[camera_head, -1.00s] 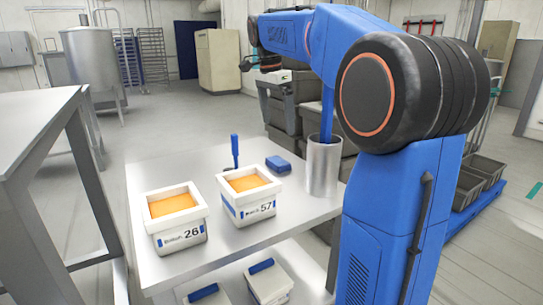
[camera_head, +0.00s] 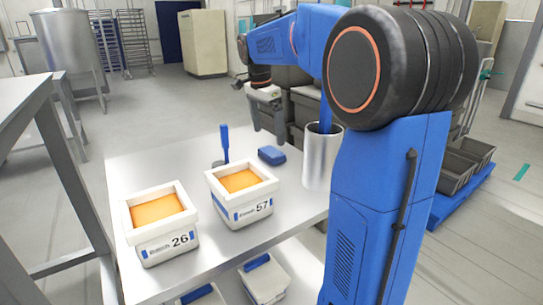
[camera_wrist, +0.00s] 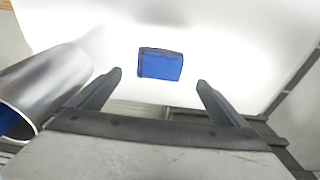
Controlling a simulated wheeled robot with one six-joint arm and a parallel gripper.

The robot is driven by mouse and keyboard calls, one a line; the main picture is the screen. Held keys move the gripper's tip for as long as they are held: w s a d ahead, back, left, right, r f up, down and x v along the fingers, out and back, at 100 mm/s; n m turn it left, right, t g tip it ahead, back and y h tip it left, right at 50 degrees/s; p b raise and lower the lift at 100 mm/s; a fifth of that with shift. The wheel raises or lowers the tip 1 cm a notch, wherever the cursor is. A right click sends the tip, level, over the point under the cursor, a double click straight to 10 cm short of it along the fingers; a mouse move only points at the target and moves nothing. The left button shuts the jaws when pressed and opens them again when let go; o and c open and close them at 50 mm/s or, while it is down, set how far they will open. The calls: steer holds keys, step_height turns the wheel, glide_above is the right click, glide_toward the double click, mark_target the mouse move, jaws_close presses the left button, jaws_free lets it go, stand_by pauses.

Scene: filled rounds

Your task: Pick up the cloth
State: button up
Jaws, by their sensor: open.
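The cloth looks like a small folded blue pad (camera_head: 272,155). It lies flat on the metal table, behind the box marked 57. In the wrist view the blue cloth (camera_wrist: 160,64) lies beyond the fingertips, roughly centred between them. My gripper (camera_head: 268,132) is above the back edge of the table, near the cloth and apart from it. In the wrist view my gripper (camera_wrist: 159,78) is open with nothing between its fingers.
A metal cylinder (camera_head: 322,160) stands right of the cloth, with a blue handle in it. A blue-handled tool (camera_head: 225,145) stands to the left. White boxes marked 26 (camera_head: 165,247) and 57 (camera_head: 248,214) hold orange contents on the table (camera_head: 210,270).

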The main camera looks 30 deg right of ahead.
mark_target(271, 152)
steer(key=shift+d+f, duration=0.15)
steer(key=shift+f, duration=1.1)
steer(key=shift+d+f, duration=0.2)
steer(key=shift+f, duration=1)
steer(key=shift+d+f, duration=0.15)
steer(key=shift+f, duration=1.1)
steer(key=c, duration=1.1)
steer(key=shift+c, duration=0.2)
steer(key=shift+r, duration=0.15)
step_height(271, 152, up, 10)
